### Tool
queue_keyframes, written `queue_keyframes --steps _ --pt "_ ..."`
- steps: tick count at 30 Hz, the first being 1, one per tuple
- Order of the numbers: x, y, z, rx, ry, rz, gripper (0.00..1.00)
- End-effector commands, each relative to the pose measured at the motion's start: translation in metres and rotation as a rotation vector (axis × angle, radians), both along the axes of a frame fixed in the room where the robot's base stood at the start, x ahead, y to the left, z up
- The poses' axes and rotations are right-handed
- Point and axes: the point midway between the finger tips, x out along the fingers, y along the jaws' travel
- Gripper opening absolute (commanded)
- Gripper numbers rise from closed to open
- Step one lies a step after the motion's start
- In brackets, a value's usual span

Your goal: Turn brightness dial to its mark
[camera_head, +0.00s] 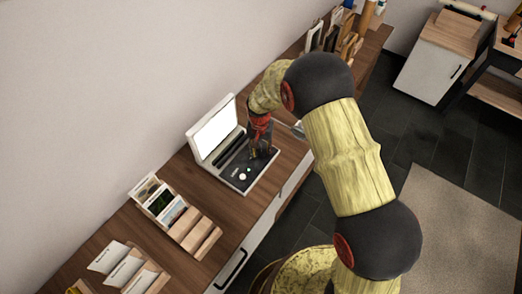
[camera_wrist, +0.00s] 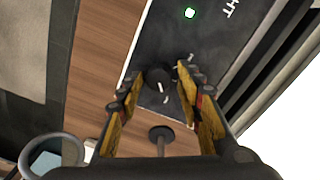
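The light box (camera_head: 214,131) stands on the wooden counter with its white lit screen raised and a dark control panel (camera_head: 234,180) in front. In the wrist view a round black dial (camera_wrist: 158,78) sits on the dark panel (camera_wrist: 200,38), with short white marks around it. My gripper (camera_wrist: 160,82) is open, its two yellow-padded fingers on either side of the dial; I cannot tell whether they touch it. In the head view my gripper (camera_head: 259,143) is over the panel's right part and hides the dial.
A green-ringed white button (camera_wrist: 190,13) lies farther along the panel. A small dark round piece (camera_wrist: 160,133) shows between the finger bases. Wooden card holders (camera_head: 172,213) stand left of the box, and wooden items (camera_head: 345,40) fill the counter's far end.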

Motion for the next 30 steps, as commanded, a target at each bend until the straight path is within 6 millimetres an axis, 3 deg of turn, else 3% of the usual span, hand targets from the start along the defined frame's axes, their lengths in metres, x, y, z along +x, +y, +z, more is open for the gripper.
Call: queue_keyframes --steps 14,30 --pt "0.000 0.000 0.007 0.000 0.000 0.000 0.43" --pt "0.001 0.003 0.103 0.000 -0.001 0.001 0.43"
